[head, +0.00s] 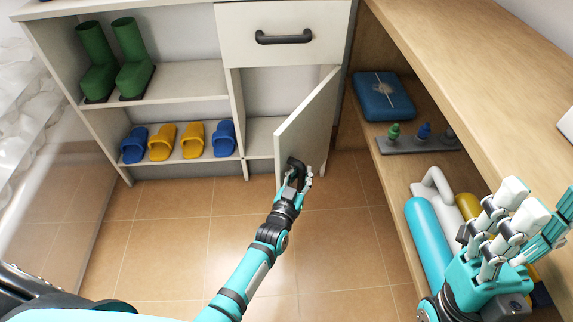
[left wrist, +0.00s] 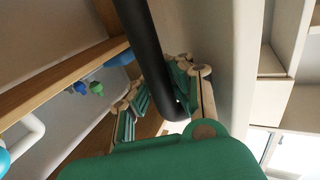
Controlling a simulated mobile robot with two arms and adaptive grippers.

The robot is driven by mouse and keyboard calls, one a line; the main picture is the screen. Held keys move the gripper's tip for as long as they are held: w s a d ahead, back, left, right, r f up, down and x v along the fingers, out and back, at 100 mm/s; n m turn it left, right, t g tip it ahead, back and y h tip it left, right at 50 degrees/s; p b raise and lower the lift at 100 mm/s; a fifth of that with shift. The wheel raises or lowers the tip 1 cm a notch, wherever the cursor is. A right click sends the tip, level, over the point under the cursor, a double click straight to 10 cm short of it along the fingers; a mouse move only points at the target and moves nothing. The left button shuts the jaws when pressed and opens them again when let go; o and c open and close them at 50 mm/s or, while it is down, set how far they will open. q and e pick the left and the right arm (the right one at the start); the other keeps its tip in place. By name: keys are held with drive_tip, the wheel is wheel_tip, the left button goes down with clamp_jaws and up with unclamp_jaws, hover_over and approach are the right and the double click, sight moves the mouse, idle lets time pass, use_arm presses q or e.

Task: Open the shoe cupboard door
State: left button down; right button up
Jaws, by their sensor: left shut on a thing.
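The white shoe cupboard (head: 233,110) stands at the back left of the head view. Its door (head: 308,116), below the drawer, stands swung outward, and a bare compartment shows behind it. My left gripper (head: 298,176) is shut on the door's dark handle (head: 295,166). In the left wrist view the dark handle bar (left wrist: 150,55) runs down between my left fingers (left wrist: 165,100), beside the pale door panel (left wrist: 222,60). My right gripper (head: 507,222) is empty at the right, its fingers extended and apart.
Green boots (head: 98,65) and several blue and yellow slippers (head: 162,142) stand on the cupboard's open shelves. A closed drawer (head: 283,34) is above the door. A wooden shelf unit (head: 475,60) with a blue box (head: 382,97) borders the right. Tiled floor (head: 330,240) is clear between.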

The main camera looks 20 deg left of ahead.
use_arm(q)
drive_tip(key=shift+s+d+f, duration=0.15)
drive_tip(key=shift+s+d, duration=0.1)
drive_tip(key=shift+d, duration=0.35)
drive_tip(key=shift+s+d+f, duration=0.1)
drive_tip(key=shift+s+d, duration=0.15)
drive_tip(key=shift+d, duration=0.3)
drive_tip(key=c, duration=1.2)
unclamp_jaws()
drive_tip(key=shift+r, duration=0.2)
drive_tip(key=shift+c, duration=0.2)
drive_tip(key=s+a, duration=0.1)
drive_tip(key=s, duration=1.1)
